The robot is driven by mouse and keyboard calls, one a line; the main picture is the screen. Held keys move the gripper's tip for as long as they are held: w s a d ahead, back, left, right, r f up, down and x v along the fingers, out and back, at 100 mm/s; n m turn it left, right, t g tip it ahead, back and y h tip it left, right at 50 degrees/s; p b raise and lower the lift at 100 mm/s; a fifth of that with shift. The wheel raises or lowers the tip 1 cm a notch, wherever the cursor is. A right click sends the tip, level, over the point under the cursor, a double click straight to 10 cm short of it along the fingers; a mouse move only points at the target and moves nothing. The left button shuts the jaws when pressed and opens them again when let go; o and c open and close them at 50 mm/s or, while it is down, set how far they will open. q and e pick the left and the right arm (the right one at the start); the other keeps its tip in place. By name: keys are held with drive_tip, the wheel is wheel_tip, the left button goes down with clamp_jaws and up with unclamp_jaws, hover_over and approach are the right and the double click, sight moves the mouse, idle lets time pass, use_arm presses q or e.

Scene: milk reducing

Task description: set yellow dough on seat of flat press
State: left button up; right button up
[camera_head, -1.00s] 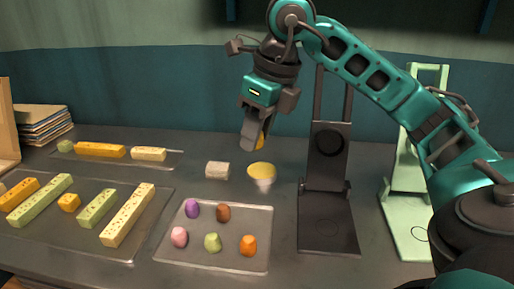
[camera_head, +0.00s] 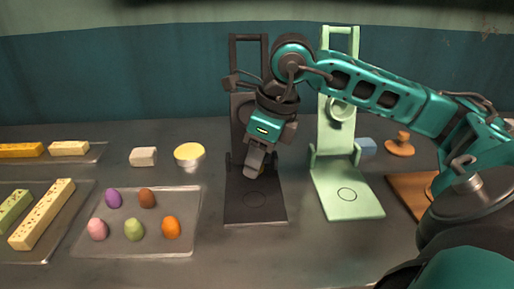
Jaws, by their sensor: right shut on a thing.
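My right gripper (camera_head: 254,168) is shut on the yellow dough (camera_head: 262,170). Only a thin yellow sliver of the dough shows beside the fingers. The gripper points down over the back part of the dark press's flat base plate (camera_head: 252,208), which has a circle marked on it. The dark press stands open, with its upper plate and handle frame (camera_head: 247,42) raised behind my gripper. I cannot tell the exact height of the dough above the plate. My left gripper is not in view.
A pale green press (camera_head: 348,205) stands just right of the dark one. A tray (camera_head: 185,245) of several coloured doughs lies to the left. A yellow-topped cup (camera_head: 189,153) and a pale block (camera_head: 143,157) stand behind it. A wooden board (camera_head: 405,190) is at right.

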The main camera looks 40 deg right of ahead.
sight(252, 199)
drive_tip(key=shift+b+x, duration=0.6)
drive_tip(key=shift+x, duration=0.2)
wheel_tip(252, 199, down, 4)
drive_tip(key=b, duration=0.3)
drive_tip(key=shift+s, duration=0.15)
drive_tip(key=shift+f+b, duration=0.6)
drive_tip(key=shift+b, duration=0.1)
drive_tip(key=shift+f+b, duration=0.35)
drive_tip(key=shift+b, duration=0.15)
idle(0.6)
drive_tip(key=o, duration=1.6)
drive_tip(key=shift+r, duration=0.15)
